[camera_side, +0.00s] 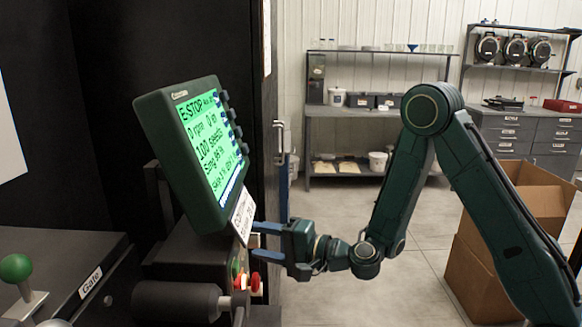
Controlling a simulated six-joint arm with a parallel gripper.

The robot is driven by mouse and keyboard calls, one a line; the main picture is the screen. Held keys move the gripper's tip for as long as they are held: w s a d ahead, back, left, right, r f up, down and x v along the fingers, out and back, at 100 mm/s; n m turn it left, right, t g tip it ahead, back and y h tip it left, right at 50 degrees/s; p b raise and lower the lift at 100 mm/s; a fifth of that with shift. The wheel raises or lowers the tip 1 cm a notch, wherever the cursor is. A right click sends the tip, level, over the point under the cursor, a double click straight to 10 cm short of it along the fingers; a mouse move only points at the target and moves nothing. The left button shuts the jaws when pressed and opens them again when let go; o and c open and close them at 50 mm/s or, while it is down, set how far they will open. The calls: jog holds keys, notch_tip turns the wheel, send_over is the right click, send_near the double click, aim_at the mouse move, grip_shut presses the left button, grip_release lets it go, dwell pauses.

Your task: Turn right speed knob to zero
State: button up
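The seed meter's green-lit screen (211,142) reads "E-STOP", "0 rpm" and "100 seeds". Below it is a dark control panel (228,247) seen almost edge-on, with a white label plate above it and red and green controls (246,281) on its front. I cannot make out the right speed knob; it may be hidden by the angle or by my fingers. My gripper (262,241) is level and points left at the panel, just under the screen. Its two blue fingers are apart, one above the other, with a gap between them. Their tips are at or very near the panel face; contact cannot be told.
A black cylinder (178,301) juts out below the panel. A green-ball lever (16,268) stands by the "Gate" label at lower left. Cardboard boxes (484,270) stand behind my arm. Shelves (345,120) line the back wall.

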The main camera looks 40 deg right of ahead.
jog(key=shift+r+m+g, duration=0.15)
jog(key=shift+m+g, duration=0.45)
jog(key=shift+m, duration=0.7)
